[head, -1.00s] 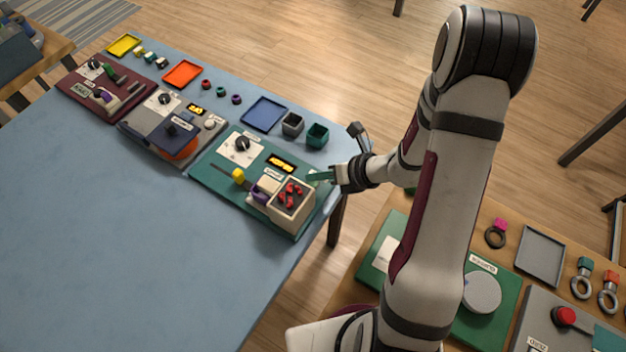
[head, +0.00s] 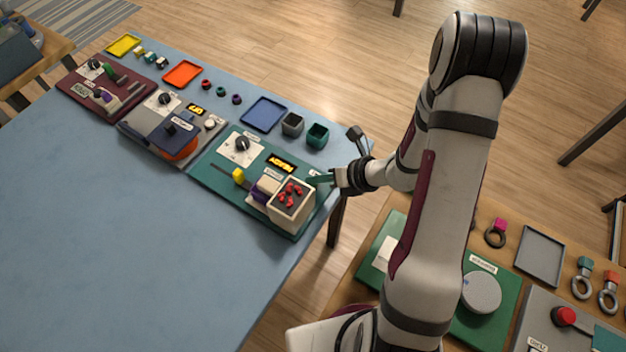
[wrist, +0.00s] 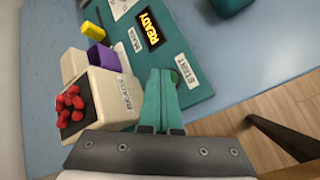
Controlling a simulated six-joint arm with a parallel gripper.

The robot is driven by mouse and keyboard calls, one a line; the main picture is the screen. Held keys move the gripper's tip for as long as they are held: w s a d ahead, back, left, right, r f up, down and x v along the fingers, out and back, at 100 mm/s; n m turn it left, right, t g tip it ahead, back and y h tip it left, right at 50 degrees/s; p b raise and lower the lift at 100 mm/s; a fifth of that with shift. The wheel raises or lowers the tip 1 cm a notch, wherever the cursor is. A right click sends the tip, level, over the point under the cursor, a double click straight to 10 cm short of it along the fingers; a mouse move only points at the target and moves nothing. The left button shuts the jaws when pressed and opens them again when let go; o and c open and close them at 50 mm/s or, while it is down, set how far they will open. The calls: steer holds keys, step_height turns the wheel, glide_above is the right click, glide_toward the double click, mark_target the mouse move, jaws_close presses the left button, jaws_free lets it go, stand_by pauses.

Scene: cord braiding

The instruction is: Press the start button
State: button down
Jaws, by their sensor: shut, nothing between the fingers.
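The braiding station is a green board (head: 222,180) on the blue table. A white START label (wrist: 187,71) lies at its right part in the wrist view. Beside the label a green round button (wrist: 174,77) shows only in part, mostly hidden behind my fingers. My gripper (wrist: 160,72) has its teal fingers shut together with nothing between them. The fingertips are over or at the button; I cannot tell whether they touch it. In the head view my gripper (head: 319,180) reaches in from the right, just behind the bead box.
A cream box of red beads (head: 291,204) stands close beside my fingers, with a purple piece (wrist: 103,57) and yellow knob (wrist: 91,32) beyond. A display (wrist: 153,31) reads READY. Grey and green cups (head: 317,136) stand behind the board. The table's near-left area is clear.

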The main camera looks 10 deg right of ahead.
mark_target(317, 186)
stand_by(0.5)
steer(key=shift+r, duration=0.7)
steer(key=shift+r, duration=2.5)
